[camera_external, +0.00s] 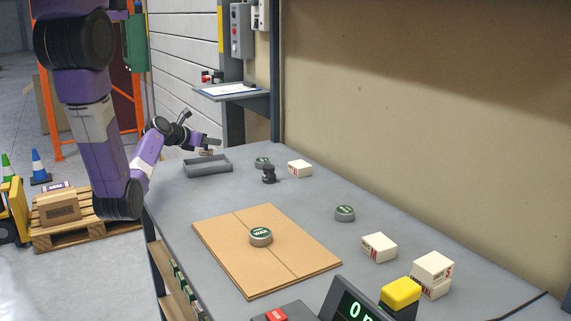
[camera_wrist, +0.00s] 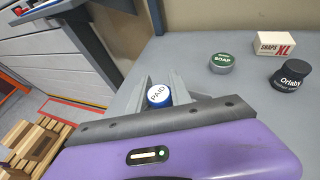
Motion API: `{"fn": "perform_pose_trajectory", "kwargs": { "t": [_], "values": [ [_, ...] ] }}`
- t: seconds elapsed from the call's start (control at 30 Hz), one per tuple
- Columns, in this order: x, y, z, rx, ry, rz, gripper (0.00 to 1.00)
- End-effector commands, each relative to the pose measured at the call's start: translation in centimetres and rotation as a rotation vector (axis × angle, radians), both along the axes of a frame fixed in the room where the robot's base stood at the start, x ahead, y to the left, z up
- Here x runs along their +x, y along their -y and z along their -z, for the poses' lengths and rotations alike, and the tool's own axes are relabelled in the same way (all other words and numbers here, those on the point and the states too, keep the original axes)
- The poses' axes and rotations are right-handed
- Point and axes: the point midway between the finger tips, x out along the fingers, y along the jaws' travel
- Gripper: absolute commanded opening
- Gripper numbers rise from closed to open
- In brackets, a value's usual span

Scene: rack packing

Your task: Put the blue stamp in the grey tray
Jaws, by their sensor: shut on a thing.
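The blue stamp (camera_wrist: 158,95), a round blue piece with a white band marked PAID, is held between the fingers of my gripper (camera_wrist: 159,91). In the external view my gripper (camera_external: 208,147) is above the grey tray (camera_external: 207,170), near the table's far left edge. The held stamp is too small there to make out clearly, but it appears to be above the tray rather than resting in it. The tray looks empty from outside, though its floor is partly hidden. In the wrist view the tray is largely hidden by my gripper.
Right of the tray are a green SOAP tin (camera_wrist: 221,63), a white SNAPS XL box (camera_wrist: 287,45) and a black jar (camera_wrist: 292,78). Nearer are a cardboard sheet (camera_external: 231,265) with a green tin (camera_external: 260,237) on it, another tin (camera_external: 345,213) and white boxes (camera_external: 379,247).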

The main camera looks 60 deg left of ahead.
Motion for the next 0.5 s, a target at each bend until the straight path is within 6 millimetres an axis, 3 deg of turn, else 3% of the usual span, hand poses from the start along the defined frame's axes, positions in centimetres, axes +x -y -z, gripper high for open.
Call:
{"fn": "perform_pose_trajectory", "kwargs": {
  "t": [0.5],
  "values": [
    [0.0,0.0,4.8,0.0,0.001,-0.001,0.0]
  ]
}}
